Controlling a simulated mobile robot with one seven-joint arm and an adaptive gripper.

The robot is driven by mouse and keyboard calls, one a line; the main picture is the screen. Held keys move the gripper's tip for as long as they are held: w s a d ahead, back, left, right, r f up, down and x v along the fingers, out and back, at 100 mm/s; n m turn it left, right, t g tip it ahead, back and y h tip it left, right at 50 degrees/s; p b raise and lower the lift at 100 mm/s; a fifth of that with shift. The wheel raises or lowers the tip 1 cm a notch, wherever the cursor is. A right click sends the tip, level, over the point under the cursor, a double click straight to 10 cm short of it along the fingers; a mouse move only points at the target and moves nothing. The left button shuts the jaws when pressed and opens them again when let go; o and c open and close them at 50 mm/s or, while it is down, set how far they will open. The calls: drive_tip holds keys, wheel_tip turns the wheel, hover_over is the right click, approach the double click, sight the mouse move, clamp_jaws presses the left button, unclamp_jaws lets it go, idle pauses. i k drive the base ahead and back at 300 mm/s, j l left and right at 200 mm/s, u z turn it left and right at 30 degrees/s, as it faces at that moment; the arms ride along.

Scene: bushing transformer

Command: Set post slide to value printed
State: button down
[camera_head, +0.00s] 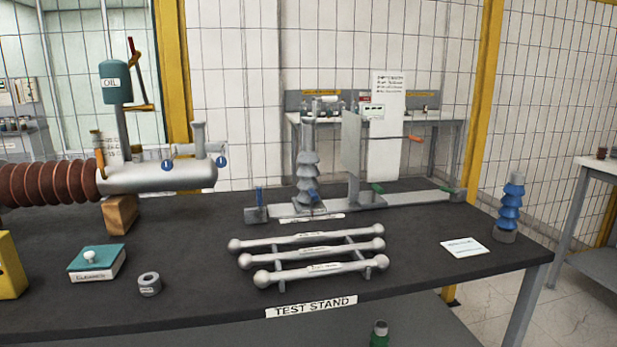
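A flat grey rail (420,198) lies on the dark table (200,300). A ribbed grey post (308,172) stands upright toward its left, with a blue piece at its foot. To its right an upright grey plate (351,150) stands on the rail, with an orange-tipped rod (400,138) pointing right. I cannot tell which of these is the post slide. Small green pieces (377,188) sit on the rail. A white strip with print (312,217) lies in front. A white printed card (464,247) lies at right; its print is too small to read. My gripper is not in view.
Three ball-ended bars (318,268) lie in front of the rail. A blue ribbed post (511,208) stands at the right corner. At left are a teal-topped box (97,262), a grey ring (149,284) and a large ribbed bushing (50,183). The front right tabletop is clear.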

sight(307, 202)
drive_tip(key=i+l+z, duration=0.75)
drive_tip(key=k+l, duration=0.05)
drive_tip(key=l, duration=0.05)
